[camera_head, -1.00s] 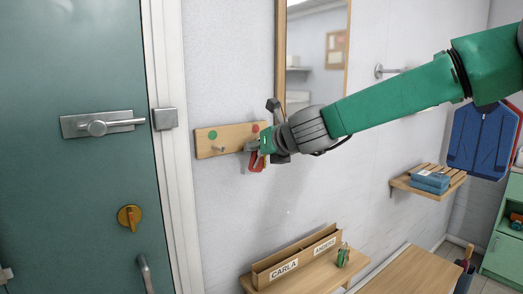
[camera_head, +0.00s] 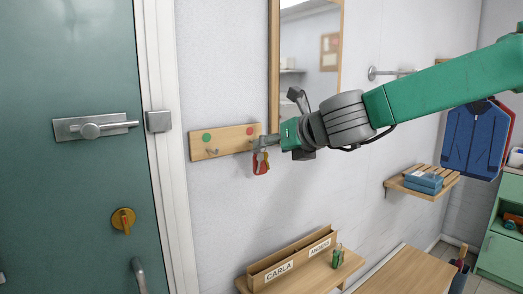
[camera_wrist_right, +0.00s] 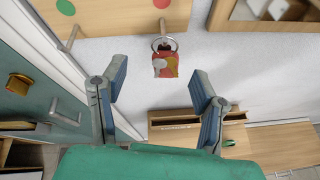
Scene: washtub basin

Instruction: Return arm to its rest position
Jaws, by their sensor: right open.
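My right arm comes in from the right in the head view. Its gripper (camera_head: 282,136) is just right of the wooden peg board (camera_head: 223,143) on the wall. In the right wrist view the gripper (camera_wrist_right: 159,90) has its two fingers spread wide with nothing between them. My left gripper is in neither view.
A green door (camera_head: 75,190) with a lever handle stands at left. A mirror (camera_head: 310,60) is on the wall behind the arm. Below are a shelf with a name-labelled wooden box (camera_head: 290,262) and a bench (camera_head: 405,272). A small shelf (camera_head: 420,186) is at right.

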